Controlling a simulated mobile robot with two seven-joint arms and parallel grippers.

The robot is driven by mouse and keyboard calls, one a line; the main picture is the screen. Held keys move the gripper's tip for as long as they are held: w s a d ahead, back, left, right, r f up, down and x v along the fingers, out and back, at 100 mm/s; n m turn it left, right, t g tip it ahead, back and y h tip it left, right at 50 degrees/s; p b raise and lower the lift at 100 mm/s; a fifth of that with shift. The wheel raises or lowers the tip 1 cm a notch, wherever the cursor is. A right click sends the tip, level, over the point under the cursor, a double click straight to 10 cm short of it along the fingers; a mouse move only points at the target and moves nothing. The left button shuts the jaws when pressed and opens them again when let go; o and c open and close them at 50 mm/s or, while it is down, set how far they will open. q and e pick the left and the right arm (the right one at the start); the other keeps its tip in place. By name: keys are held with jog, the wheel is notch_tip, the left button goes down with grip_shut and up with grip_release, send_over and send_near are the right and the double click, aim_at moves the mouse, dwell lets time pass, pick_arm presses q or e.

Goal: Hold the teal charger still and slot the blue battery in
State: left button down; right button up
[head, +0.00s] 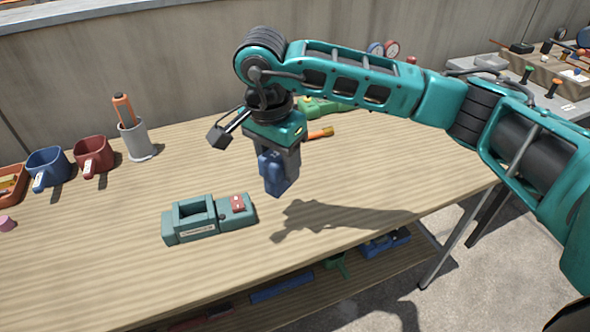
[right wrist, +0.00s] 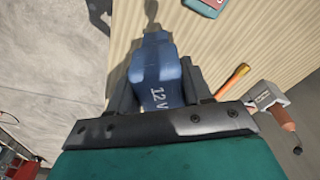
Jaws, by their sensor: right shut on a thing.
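The teal charger (head: 205,221) lies on the wooden table, with an open rectangular slot on its left part and a red patch on its right part. A corner of it shows at the top of the right wrist view (right wrist: 205,7). My right gripper (head: 277,160) is shut on the blue battery (head: 280,178), above the table to the right of the charger and apart from it. In the right wrist view the battery (right wrist: 155,70) sits between the two fingers and carries "12 V" lettering. My left gripper is not in view.
A blue mug (head: 48,168), a red mug (head: 93,156) and a grey cup (head: 137,141) with an orange-handled tool stand along the back left. A green object (head: 322,107) and an orange-handled tool (head: 320,133) lie behind my right gripper. The table around the charger is clear.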

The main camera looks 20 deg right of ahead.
jog(key=w+a+r+n+y, duration=0.1)
jog(key=w+a+r+n, duration=0.3)
jog(key=a+n, duration=0.75)
jog(key=w+a+r+n+y, duration=0.25)
jog(key=a+n, duration=0.25)
jog(key=n, duration=1.3)
jog(key=d+x, duration=0.2)
jog(key=x, duration=0.7)
jog(key=shift+a+f+g+h, duration=0.25)
jog(key=shift+f+g+h, duration=0.05)
jog(key=shift+f+h, duration=0.2)
notch_tip(320, 180, up, 12)
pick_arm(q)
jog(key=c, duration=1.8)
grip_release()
